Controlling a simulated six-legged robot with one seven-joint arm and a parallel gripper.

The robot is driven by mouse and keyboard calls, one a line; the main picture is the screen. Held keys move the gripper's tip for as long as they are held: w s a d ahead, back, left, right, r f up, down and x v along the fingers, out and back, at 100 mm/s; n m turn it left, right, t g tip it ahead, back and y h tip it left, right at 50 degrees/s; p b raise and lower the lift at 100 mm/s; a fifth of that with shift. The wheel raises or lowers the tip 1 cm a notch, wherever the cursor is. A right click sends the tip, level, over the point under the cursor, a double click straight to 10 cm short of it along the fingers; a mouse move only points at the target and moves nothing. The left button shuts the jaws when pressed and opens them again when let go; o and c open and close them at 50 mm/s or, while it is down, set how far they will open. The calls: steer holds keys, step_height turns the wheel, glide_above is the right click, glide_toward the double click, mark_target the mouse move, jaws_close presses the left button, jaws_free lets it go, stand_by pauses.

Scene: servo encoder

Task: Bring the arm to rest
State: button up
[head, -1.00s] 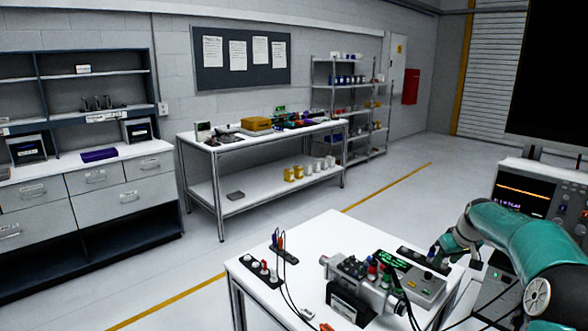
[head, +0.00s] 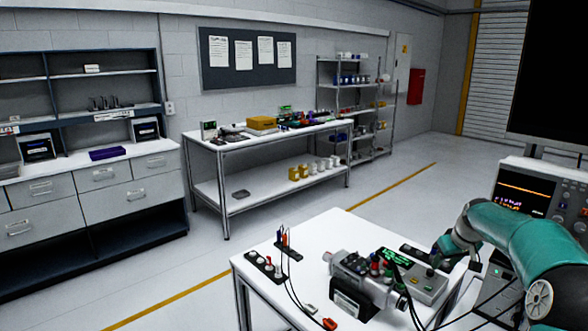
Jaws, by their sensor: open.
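My teal arm comes in from the lower right and bends down over the right side of a white table (head: 328,232). My gripper (head: 434,262) is small and dark at its end, close to a grey box with a green lit display (head: 425,284). The fingers are hard to make out; the jaws are open and I see nothing held. I cannot tell whether they touch the box. A grey motor-like unit (head: 350,268) stands to the left, apart from my gripper.
Black terminal strips (head: 265,264) with leads lie on the table's left side. A red-tipped lead (head: 329,324) lies at the front. An instrument with a lit screen (head: 522,198) stands right, behind my arm. Open floor lies beyond the table, before a workbench (head: 238,205).

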steer(key=s+a+r+h, duration=0.1)
steer(key=s+a+r, duration=0.5)
steer(key=s+a, duration=0.25)
steer(key=s+a+r+h, duration=0.1)
steer(key=s+a+r, duration=0.55)
steer(key=a, duration=0.35)
steer(key=s+a+f, duration=0.1)
steer(key=s+a, duration=0.2)
steer(key=s, duration=0.4)
steer(key=s+a+f+m+y, duration=0.1)
steer(key=s+a+f, duration=0.1)
steer(key=s, duration=0.6)
steer(key=s+a+f+t, duration=0.1)
steer(key=s+a, duration=0.2)
steer(key=s, duration=0.5)
steer(key=shift+a+f+m, duration=0.15)
steer(key=shift+a+m, duration=0.15)
steer(key=shift+m, duration=0.1)
steer(key=shift+c, duration=0.8)
steer(key=shift+d, duration=0.15)
